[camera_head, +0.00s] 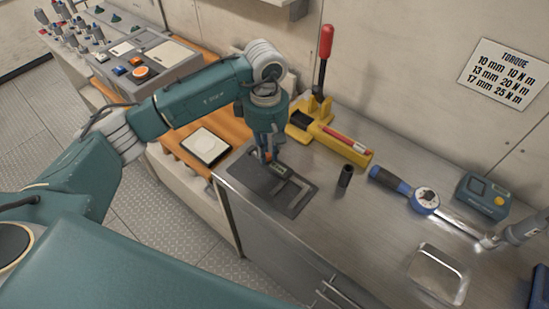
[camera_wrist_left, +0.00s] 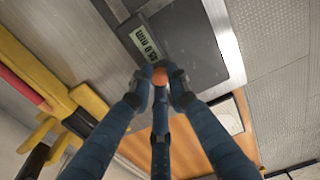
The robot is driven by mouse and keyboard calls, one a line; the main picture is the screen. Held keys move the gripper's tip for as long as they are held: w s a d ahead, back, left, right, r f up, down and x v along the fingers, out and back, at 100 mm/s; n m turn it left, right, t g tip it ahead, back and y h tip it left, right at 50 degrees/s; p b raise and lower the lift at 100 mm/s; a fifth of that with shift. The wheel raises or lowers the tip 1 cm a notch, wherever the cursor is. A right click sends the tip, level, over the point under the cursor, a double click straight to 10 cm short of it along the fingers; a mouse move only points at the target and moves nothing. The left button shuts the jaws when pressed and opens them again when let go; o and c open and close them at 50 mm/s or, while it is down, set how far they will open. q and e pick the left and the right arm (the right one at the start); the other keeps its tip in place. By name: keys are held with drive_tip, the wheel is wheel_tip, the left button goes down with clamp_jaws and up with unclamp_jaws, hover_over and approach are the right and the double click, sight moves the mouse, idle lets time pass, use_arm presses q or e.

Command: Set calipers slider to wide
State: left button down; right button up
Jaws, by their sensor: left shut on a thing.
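The calipers (camera_head: 295,190) lie flat on a dark mat (camera_head: 247,176) at the left end of the steel bench. Their small display (camera_wrist_left: 146,42) shows digits and "mm" in the left wrist view, rotated and hard to read. My left gripper (camera_head: 268,155) reaches down from above over the calipers, beside the display. In the left wrist view its fingers (camera_wrist_left: 160,84) are closed around a small orange-red knob (camera_wrist_left: 160,76) next to the display. The fingers hide part of the slider. My right gripper is not in view.
A dark socket (camera_head: 345,177), blue torque wrench (camera_head: 425,200), teal box (camera_head: 484,196) and metal tray (camera_head: 437,275) lie to the right. Bare steel separates the mat and tray.

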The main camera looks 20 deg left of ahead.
use_arm(q)
drive_tip(key=c, duration=1.7)
unclamp_jaws()
drive_tip(key=shift+o, duration=0.2)
drive_tip(key=shift+r, duration=0.1)
wheel_tip(320, 180, up, 12)
